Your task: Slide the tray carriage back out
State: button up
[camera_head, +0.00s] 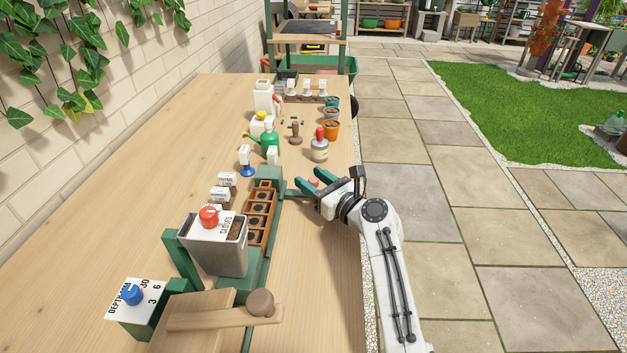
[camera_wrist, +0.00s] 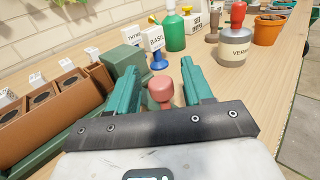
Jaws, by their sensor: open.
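The brown tray (camera_head: 272,225) with several soil-filled cells sits on a long green rail (camera_head: 255,290), its near end close against the grey hopper (camera_head: 220,256). A green end block (camera_head: 268,178) stands at its far end; a green bar with a pinkish-red knob (camera_head: 314,182) sticks out to the right. My gripper (camera_head: 312,184) is open at this knob. In the wrist view the knob (camera_wrist: 161,90) stands between the two teal fingers (camera_wrist: 163,85), with gaps on both sides. The tray (camera_wrist: 72,85) and end block (camera_wrist: 127,65) show at left there.
The hopper has a red knob (camera_head: 209,215) and a "CLOSED" label. A blue-knobbed depth dial (camera_head: 133,294) and wooden lever (camera_head: 225,318) are nearer. Plant labels (camera_head: 227,179), a green watering can (camera_head: 270,142), a bottle (camera_head: 320,149) and pots (camera_head: 331,131) stand farther back.

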jog(key=p+v, duration=0.2)
jog(key=v, duration=0.8)
jog(key=shift+s+d, duration=0.3)
